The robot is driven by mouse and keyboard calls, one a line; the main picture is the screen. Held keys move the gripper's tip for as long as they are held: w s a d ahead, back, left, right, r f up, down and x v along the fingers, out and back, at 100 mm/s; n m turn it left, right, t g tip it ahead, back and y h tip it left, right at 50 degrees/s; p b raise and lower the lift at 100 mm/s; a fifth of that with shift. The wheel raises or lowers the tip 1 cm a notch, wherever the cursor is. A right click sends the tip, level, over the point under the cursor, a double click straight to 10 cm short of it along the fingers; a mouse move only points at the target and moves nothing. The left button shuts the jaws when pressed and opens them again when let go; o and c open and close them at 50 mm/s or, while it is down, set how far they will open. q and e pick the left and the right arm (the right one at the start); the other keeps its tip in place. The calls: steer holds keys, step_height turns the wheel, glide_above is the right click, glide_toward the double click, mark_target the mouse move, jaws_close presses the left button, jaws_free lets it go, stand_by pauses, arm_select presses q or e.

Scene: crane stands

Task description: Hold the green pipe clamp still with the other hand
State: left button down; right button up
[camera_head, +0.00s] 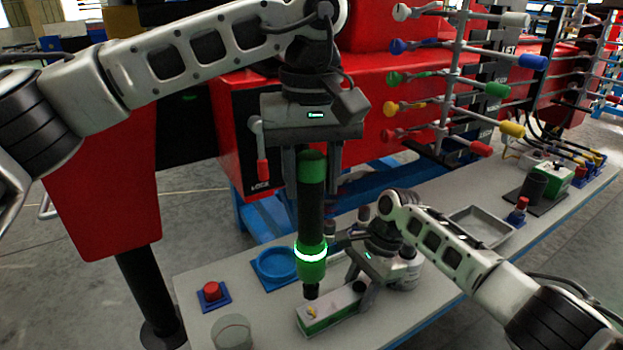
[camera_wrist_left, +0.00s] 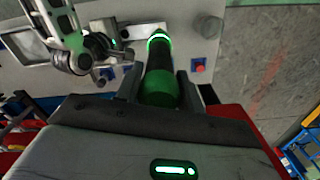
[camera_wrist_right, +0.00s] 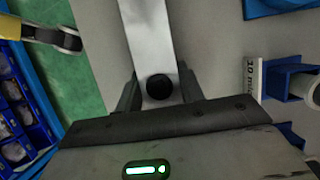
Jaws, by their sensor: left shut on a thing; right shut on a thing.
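My left gripper (camera_head: 312,160) is shut on the top of an upright green and black cylindrical tool (camera_head: 310,215) with a glowing ring near its lower end. The tool also shows between the fingers in the left wrist view (camera_wrist_left: 160,85). Its dark tip is over the left end of the green pipe clamp (camera_head: 333,312), a pale block with a green side and a yellow spot on top; I cannot tell whether they touch. My right gripper (camera_head: 362,290) is shut on the clamp's other end.
A red button on a blue base (camera_head: 212,292), a blue round dish (camera_head: 276,264) and a clear cup (camera_head: 232,332) stand on the bench's left. A grey tray (camera_head: 480,228) lies further right. A rack of coloured handles (camera_head: 455,75) rises behind.

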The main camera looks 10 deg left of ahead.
steer(key=o, duration=1.2)
steer(key=shift+r, duration=0.2)
